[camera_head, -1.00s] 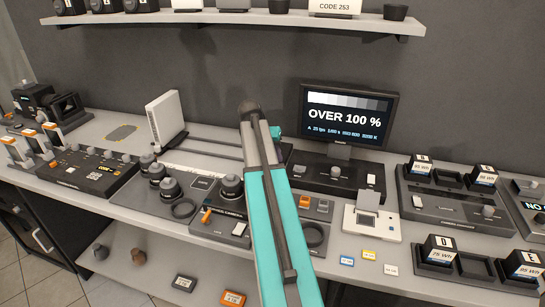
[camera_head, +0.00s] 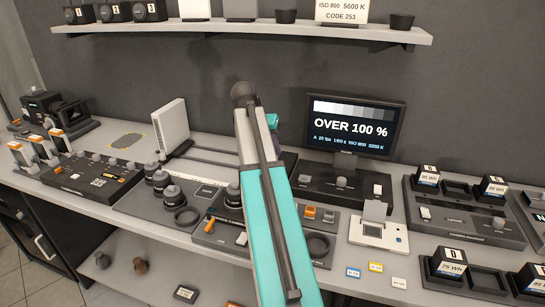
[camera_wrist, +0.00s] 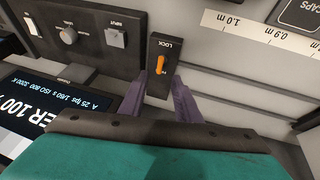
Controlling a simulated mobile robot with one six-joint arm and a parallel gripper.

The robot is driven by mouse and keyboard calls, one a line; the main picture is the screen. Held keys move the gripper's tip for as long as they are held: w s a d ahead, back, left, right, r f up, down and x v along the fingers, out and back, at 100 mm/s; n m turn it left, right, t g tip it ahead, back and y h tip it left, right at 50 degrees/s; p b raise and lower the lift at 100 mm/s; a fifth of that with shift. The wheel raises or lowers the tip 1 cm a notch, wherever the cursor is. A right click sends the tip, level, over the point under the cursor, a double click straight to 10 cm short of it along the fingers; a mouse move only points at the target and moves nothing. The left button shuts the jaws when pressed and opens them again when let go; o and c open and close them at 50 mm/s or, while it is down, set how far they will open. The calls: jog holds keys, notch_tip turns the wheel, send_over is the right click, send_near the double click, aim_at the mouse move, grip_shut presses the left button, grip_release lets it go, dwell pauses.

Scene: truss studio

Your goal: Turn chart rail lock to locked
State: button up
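The chart rail lock (camera_wrist: 159,64) shows in the wrist view as a small dark plate with an orange lever, lying roughly along the plate. "LOCK" reads upside down at its upper end; the other mark is too small to read. My gripper (camera_wrist: 159,92) has its two grey-purple fingers apart, one at each side of the plate's lower end. Nothing is visible between them except the plate, and contact cannot be told. In the head view my arm hides the lock and the fingers. The white chart board (camera_head: 171,126) stands on the rail (camera_head: 213,156) to the left.
The monitor (camera_head: 351,127) reads "OVER 100 %" and stands right of my arm, behind a dark control panel (camera_head: 318,182). A row of camera lenses (camera_head: 174,193) stands left of the arm. A shelf (camera_head: 235,28) runs above. The grey wall behind is bare.

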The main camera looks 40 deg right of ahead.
jog(key=shift+v, duration=1.8)
